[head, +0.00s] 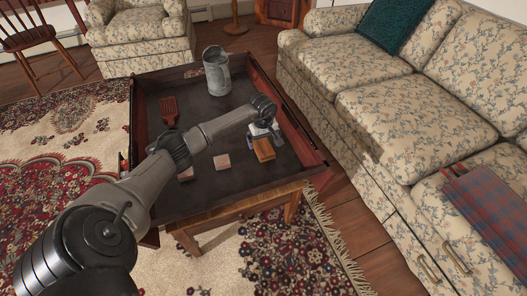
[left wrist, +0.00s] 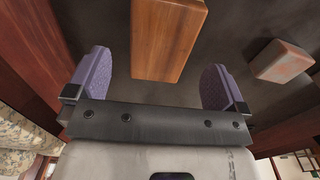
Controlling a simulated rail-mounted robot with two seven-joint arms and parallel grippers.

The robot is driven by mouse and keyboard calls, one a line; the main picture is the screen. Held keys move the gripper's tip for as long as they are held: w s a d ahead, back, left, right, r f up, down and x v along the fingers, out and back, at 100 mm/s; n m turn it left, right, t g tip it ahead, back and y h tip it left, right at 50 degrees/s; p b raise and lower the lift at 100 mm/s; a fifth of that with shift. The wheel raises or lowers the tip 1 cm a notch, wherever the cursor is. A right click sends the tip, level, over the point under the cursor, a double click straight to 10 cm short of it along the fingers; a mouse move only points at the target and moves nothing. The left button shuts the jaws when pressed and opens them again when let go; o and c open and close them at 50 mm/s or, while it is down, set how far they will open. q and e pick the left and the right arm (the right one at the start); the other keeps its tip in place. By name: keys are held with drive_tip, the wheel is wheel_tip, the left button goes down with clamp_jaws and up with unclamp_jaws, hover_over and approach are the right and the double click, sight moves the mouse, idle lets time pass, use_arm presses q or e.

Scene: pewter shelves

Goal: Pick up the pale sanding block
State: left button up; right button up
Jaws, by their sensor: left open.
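The pale sanding block looks to be the small pinkish block (head: 222,162) lying flat on the dark tray-like tabletop, left of my left gripper in the head view. What seems to be the same block (left wrist: 282,62) shows at the right in the left wrist view, outside the fingers. My left gripper (head: 263,133) is open and empty over the table. An orange-brown wooden block (head: 264,150) is just in front of it in the head view. In the left wrist view this wooden block (left wrist: 168,40) lines up with the gap between the purple fingers (left wrist: 156,82).
Another small reddish block (head: 186,174) lies left, close to my arm. A red slotted tool (head: 169,111) and a grey metal pitcher (head: 217,72) stand farther back. Raised wooden walls (head: 286,112) edge the table. A floral sofa (head: 400,110) is at the right.

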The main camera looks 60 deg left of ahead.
sight(264, 147)
use_arm(q)
drive_tip(key=shift+d+f+b, duration=0.1)
drive_tip(key=shift+f+b, duration=0.8)
drive_tip(key=shift+f, duration=1)
use_arm(e)
wheel_tip(264, 147, down, 3)
drive_tip(key=shift+r, duration=0.15)
use_arm(q)
drive_tip(key=shift+c, duration=0.5)
drive_tip(key=c, duration=1)
use_arm(e)
drive_tip(key=shift+d, duration=0.1)
use_arm(q)
drive_tip(key=shift+o, duration=0.2)
drive_tip(key=shift+r, duration=0.1)
wheel_tip(264, 147, up, 5)
drive_tip(key=p, duration=0.3)
drive_tip(key=shift+p, duration=0.3)
drive_tip(key=s+d+r+p, duration=0.1)
drive_tip(key=d+r+p, duration=0.2)
drive_tip(key=d, duration=0.2)
drive_tip(key=s+d+r+p, duration=0.2)
drive_tip(key=d+r+p, duration=0.1)
drive_tip(key=d, duration=0.3)
drive_tip(key=shift+s, duration=0.25)
use_arm(e)
wheel_tip(264, 147, up, 10)
